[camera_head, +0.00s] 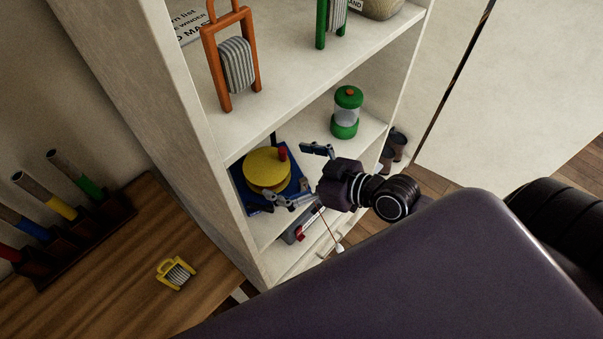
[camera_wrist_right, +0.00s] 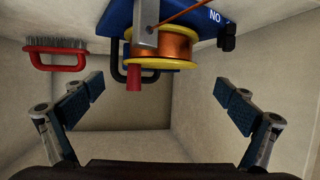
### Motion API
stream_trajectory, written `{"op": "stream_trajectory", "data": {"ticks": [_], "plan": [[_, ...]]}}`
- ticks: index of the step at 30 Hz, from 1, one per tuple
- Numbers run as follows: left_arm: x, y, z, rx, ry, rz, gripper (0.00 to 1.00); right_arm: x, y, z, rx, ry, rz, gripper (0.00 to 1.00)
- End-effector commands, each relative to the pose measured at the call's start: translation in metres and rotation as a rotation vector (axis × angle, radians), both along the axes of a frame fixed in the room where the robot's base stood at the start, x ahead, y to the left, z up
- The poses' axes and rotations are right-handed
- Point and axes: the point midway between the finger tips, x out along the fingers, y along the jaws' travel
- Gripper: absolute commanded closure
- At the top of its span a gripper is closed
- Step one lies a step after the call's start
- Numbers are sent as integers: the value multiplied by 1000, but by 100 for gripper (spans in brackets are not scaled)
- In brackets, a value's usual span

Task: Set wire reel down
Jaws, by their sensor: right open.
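A reel (camera_wrist_right: 160,45) with yellow flanges and copper-coloured wire is mounted on a blue base (camera_wrist_right: 190,13) with a red knob. In the head view the yellow flange of the reel (camera_head: 265,170) faces up on the blue base (camera_head: 247,198), on the lower shelf at its left. My right gripper (camera_head: 300,176) is at the front of this shelf, just right of the reel. In the right wrist view the gripper (camera_wrist_right: 158,90) has its fingers wide apart with nothing between them; the reel is beyond them. My left gripper is not in view.
A green lantern-like item (camera_head: 346,112) stands further right on the same shelf. An orange wire-wound frame (camera_head: 230,60) stands on the shelf above. A red-handled brush (camera_wrist_right: 56,55) is left of the reel. A yellow frame (camera_head: 175,273) lies on the wooden table (camera_head: 110,280).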

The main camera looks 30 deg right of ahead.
Motion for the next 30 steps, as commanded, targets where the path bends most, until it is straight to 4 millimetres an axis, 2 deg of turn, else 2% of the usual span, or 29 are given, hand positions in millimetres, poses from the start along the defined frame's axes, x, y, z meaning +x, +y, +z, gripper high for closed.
{"op": "stream_trajectory", "data": {"ticks": [3, 10, 30], "plan": [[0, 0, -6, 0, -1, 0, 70, -18, -9, 5, -3, 3, 4, 1], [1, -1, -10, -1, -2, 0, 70, -35, -21, 15, -2, 3, 0, 1], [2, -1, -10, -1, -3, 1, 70, -40, -23, 19, 1, 1, 1, 1]]}}
